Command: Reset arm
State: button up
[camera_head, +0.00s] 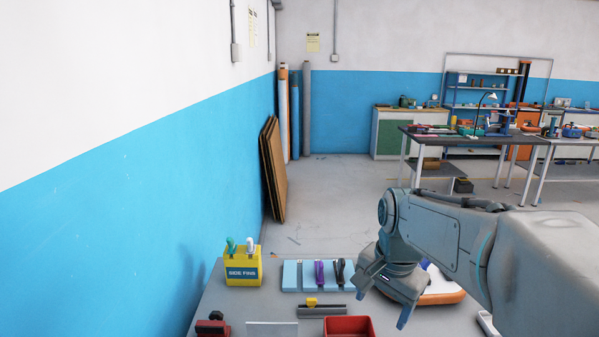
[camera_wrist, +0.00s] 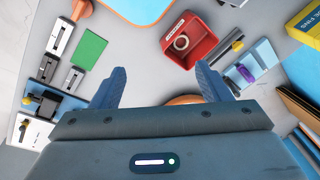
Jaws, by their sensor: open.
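My gripper (camera_head: 384,302) hangs over the work table (camera_head: 225,296) in the head view, with its fingers pointing down. In the wrist view my gripper (camera_wrist: 160,82) has its two blue fingers spread wide apart with nothing between them. It touches no object that I can see. My arm comes in from the right side of the head view and bends down at the wrist. It hides part of a white and orange rounded object (camera_head: 443,290) behind the gripper.
A yellow SIDE FINS box (camera_head: 244,272), a light blue holder (camera_head: 291,275), a grey bar with a yellow piece (camera_head: 322,311) and a red bin (camera_head: 348,326) stand on the table. The wrist view shows a green card (camera_wrist: 89,51). A blue wall (camera_head: 110,210) borders the left.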

jog(key=s+f+n+t, duration=0.1)
jog(key=s+f+n, duration=0.3)
jog(key=s+n, duration=0.5)
jog(key=s, duration=0.3)
jog(key=shift+s+f+t, duration=0.15)
jog(key=shift+s+t, duration=0.15)
jog(key=shift+s, duration=0.1)
